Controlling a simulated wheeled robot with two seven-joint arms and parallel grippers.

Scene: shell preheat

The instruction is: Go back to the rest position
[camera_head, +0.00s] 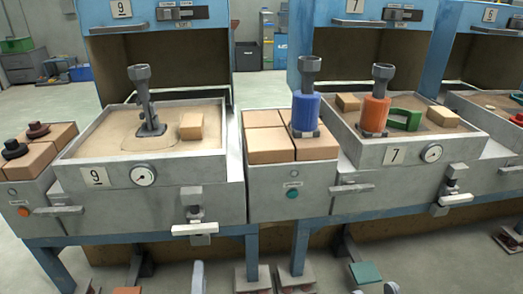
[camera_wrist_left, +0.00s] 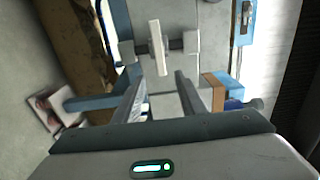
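My left gripper (camera_wrist_left: 160,77) shows in the left wrist view with its two fingers apart and nothing between them. A pale bar handle (camera_wrist_left: 158,45) on a grey station front lies beyond the fingertips, apart from them as far as I can see. In the head view, I cannot surely make out the left gripper. My right gripper does not show in either view. The station 9 sand box (camera_head: 145,180) stands on the left with a grey tool and a tan block in it. The station 7 sand box (camera_head: 400,150) is on the right.
Tan bricks (camera_head: 265,147) stand between the boxes, with a blue cylinder (camera_head: 306,112) at their right. An orange cylinder (camera_head: 374,114) stands in the station 7 box. Lever handles (camera_head: 195,228) stick out in front. Blue legs (camera_head: 300,247) and a teal pedal (camera_head: 366,272) are low down.

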